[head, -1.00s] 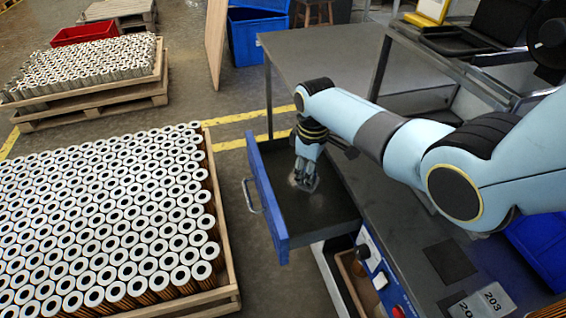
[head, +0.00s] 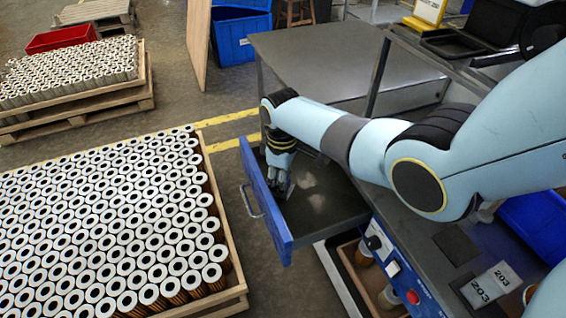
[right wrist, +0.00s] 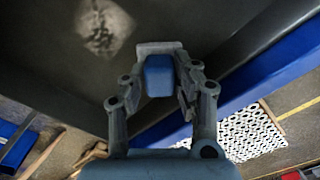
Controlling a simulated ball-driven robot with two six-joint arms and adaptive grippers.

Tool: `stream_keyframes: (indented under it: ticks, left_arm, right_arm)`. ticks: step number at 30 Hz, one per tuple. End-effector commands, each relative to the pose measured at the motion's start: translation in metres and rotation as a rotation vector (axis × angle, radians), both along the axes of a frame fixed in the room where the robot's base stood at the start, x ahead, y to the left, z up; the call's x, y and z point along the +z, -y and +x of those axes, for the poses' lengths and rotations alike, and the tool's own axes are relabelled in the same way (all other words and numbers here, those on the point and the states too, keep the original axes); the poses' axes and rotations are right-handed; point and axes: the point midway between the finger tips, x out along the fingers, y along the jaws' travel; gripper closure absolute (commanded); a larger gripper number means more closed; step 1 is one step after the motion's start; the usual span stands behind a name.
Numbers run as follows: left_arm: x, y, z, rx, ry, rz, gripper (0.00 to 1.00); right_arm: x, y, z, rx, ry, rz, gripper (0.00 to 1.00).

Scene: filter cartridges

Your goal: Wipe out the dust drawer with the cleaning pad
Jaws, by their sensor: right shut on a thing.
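The dust drawer (head: 335,208) stands pulled out, with a blue front panel, a handle on its outside and a dark floor. My right gripper (head: 282,186) is inside it, pointing down near the front panel. In the right wrist view my right gripper (right wrist: 160,88) is shut on the blue grip of the cleaning pad (right wrist: 158,76). The pad's grey end shows beyond the fingertips, at or close to the drawer floor; contact cannot be told. A pale dust patch (head: 308,178) lies on the floor right of the gripper, and shows at upper left in the wrist view (right wrist: 104,27). My left gripper is out of view.
A pallet of filter cartridges (head: 110,225) stands left of the drawer, across a narrow gap. The workbench (head: 435,262) holds a control panel with a red button (head: 412,297) and number cards (head: 490,284). A grey table (head: 325,60) stands behind the drawer.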

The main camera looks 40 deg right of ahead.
Motion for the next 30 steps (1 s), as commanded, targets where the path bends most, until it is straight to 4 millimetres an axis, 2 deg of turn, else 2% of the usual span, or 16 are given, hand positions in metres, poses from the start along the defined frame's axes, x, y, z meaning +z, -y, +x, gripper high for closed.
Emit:
stream_keyframes:
  ticks: [3,21,30]
  left_arm:
    - [0.016,-0.001,0.004,0.0,0.005,0.001,0.6]
    - [0.069,-0.001,0.001,0.0,0.001,0.001,0.6]
    - [0.075,-0.001,0.001,0.0,0.001,0.001,0.6]
  right_arm:
    - [0.025,0.0,0.0,0.0,0.004,-0.001,1.0]
    - [0.076,0.001,0.003,-0.01,0.0,-0.001,1.0]
    - [0.082,0.001,0.003,-0.012,0.0,-0.001,1.0]
